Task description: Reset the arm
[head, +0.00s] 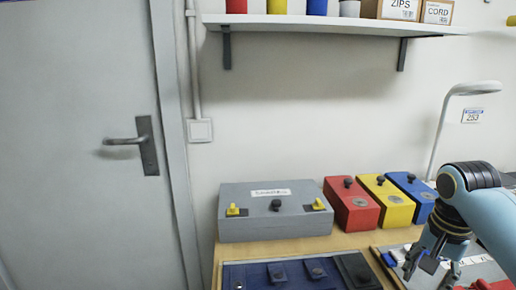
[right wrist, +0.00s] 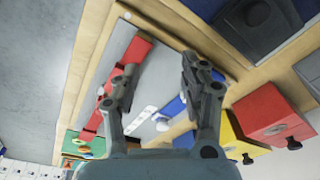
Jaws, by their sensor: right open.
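My right arm comes in from the right in the head view. Its gripper (head: 434,262) hangs over the right part of the table, above a grey tray or board (head: 482,271). In the right wrist view the gripper (right wrist: 158,88) has its two fingers spread apart, with nothing held between them. Below it in that view lie a red item (right wrist: 124,85) and a blue item (right wrist: 172,107) on the grey surface. My left gripper is not in view.
A grey box (head: 250,222) with yellow latches stands at the back of the table. Red (head: 352,214), yellow (head: 396,212) and blue (head: 416,188) boxes stand beside it. A dark blue mat (head: 248,274) lies in front. A white lamp (head: 440,125), shelf (head: 300,24) and door (head: 75,140) surround the table.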

